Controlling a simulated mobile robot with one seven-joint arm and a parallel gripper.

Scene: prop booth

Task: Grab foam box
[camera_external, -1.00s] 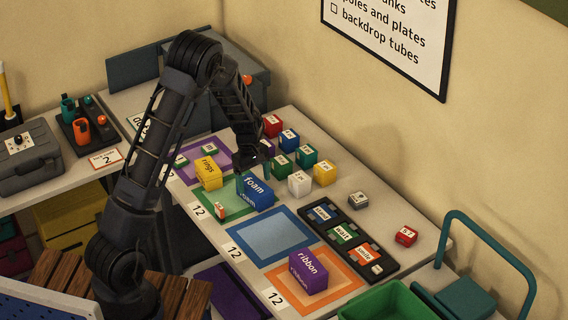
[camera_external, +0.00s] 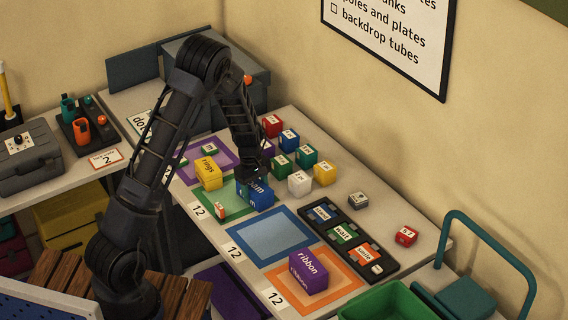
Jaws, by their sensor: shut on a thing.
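The blue foam box (camera_external: 262,201) stands at the right edge of the green-framed square (camera_external: 236,212) on the table. Its label is partly covered by my gripper. My gripper (camera_external: 254,181) reaches down from above and is shut on the foam box. The fingertips are small and dark in this view. I see no clear gap between the box and the table.
The yellow rings box (camera_external: 208,174) stands close on the left. Several small cubes, including a white cube (camera_external: 300,183), stand to the right. A black tray (camera_external: 330,222) lies farther right. The purple ribbon box (camera_external: 308,272) stands in the orange square. The blue square (camera_external: 270,236) is empty.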

